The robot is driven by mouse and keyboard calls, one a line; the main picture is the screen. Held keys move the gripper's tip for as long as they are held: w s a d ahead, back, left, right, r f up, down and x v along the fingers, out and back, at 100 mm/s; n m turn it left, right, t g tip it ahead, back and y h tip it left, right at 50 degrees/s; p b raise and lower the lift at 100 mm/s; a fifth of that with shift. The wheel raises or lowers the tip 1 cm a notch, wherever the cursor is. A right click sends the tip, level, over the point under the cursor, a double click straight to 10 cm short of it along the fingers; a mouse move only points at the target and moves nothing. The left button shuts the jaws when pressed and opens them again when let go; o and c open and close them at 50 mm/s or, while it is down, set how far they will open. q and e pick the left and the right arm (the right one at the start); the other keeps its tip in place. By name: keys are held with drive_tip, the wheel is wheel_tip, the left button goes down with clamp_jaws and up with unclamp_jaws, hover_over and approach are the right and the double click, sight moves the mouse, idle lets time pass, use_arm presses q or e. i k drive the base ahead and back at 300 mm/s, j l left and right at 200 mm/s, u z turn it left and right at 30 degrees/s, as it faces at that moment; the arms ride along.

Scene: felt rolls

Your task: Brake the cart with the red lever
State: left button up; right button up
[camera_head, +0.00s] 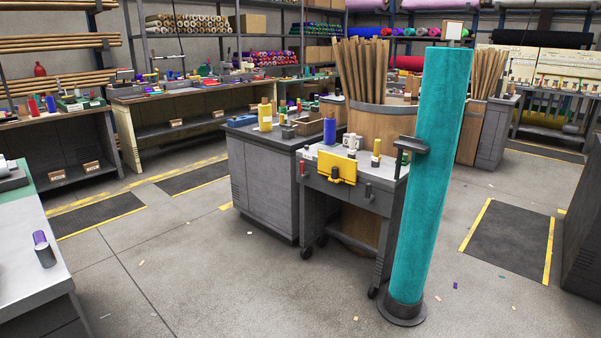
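The cart (348,190) is a grey wheeled table in the middle of the view, beside a grey cabinet. Its dark casters (307,253) rest on the floor. A small red-tipped upright piece at the left of its front, which looks like the red lever (302,168), is too small to show its exact position. A yellow plate (337,166) with a dark knob and a dark handle (368,190) are also on the cart's front. A tall teal roll (428,180) stands in front of the cart's right side and hides part of it. Neither of my grippers shows.
The teal roll stands on a round dark base (402,313). A grey cabinet (265,185) adjoins the cart on the left. A white-topped bench (35,250) is at the left edge. The floor in front of the cart is open, with small scraps.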

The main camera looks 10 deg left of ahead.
sight(302, 175)
drive_tip(key=i+u, duration=0.15)
drive_tip(key=i, duration=1.05)
drive_tip(key=i+u, duration=0.3)
drive_tip(key=i, duration=0.35)
drive_tip(key=i+l+u, duration=0.15)
drive_tip(key=i+u, duration=0.15)
drive_tip(key=i, duration=0.3)
drive_tip(key=i+j, duration=0.15)
drive_tip(key=i, duration=0.2)
drive_tip(key=i+j, duration=0.15)
drive_tip(key=i, duration=0.25)
drive_tip(key=i+j, duration=0.15)
drive_tip(key=i, duration=0.2)
drive_tip(key=i+j+z, duration=0.5)
drive_tip(key=j+z, duration=0.3)
drive_tip(key=i+j+z, duration=0.15)
drive_tip(key=j+z, duration=0.2)
drive_tip(key=j, duration=0.25)
drive_tip(key=i+j+z, duration=0.1)
drive_tip(key=j+z, duration=0.2)
drive_tip(key=j, duration=0.3)
